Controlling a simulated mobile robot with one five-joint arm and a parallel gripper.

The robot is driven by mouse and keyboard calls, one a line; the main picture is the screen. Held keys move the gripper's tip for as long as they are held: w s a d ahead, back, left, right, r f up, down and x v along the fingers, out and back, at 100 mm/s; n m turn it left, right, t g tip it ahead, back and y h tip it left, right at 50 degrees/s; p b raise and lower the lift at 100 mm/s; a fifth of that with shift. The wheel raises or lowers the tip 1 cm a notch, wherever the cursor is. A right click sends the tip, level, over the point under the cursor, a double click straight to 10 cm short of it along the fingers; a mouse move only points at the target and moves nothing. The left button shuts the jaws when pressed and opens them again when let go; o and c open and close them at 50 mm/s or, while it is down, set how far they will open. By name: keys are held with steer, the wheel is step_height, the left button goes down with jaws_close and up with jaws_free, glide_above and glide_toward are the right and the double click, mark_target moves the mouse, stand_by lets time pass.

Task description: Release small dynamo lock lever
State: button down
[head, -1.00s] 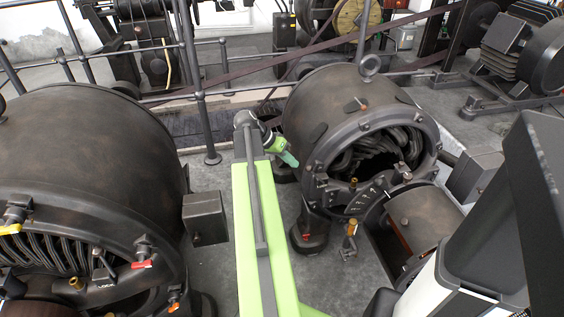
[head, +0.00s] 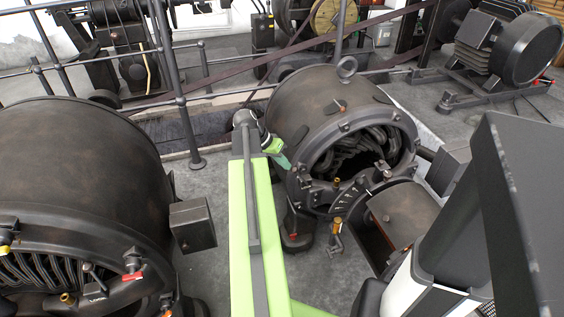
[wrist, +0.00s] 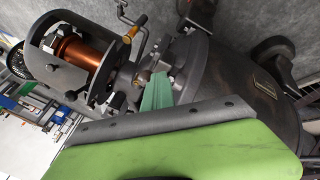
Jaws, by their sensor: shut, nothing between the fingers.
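The small dynamo (head: 320,105) stands right of centre in the head view, a dark drum with an open front showing coils. My gripper (head: 283,161) has teal fingers and is at the left edge of its front ring. In the wrist view the shut fingers (wrist: 158,92) reach the dynamo's front hub, close beside a small fitting (wrist: 143,76); I cannot tell whether they touch. A brass-handled crank (head: 336,230) hangs below the front ring and also shows in the wrist view (wrist: 131,34). I cannot tell for certain which part is the lock lever.
The large dynamo (head: 75,150) fills the left, with a red-tipped lever (head: 132,276). A grey box (head: 193,225) juts from its side towards my arm. Railings (head: 190,130) and a belt run behind. Bare floor (head: 325,275) lies below the small dynamo.

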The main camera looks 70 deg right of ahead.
steer(key=s+d+r+t+y+p, duration=0.3)
steer(key=s+d+t+y+p, duration=0.1)
steer(key=s+d+t+p, duration=0.1)
steer(key=shift+s+d+t+y, duration=0.3)
steer(key=shift+s+d+t, duration=0.15)
steer(key=shift+s, duration=0.7)
steer(key=shift+r+p, duration=0.1)
steer(key=shift+p, duration=0.2)
steer(key=shift+r+p, duration=0.7)
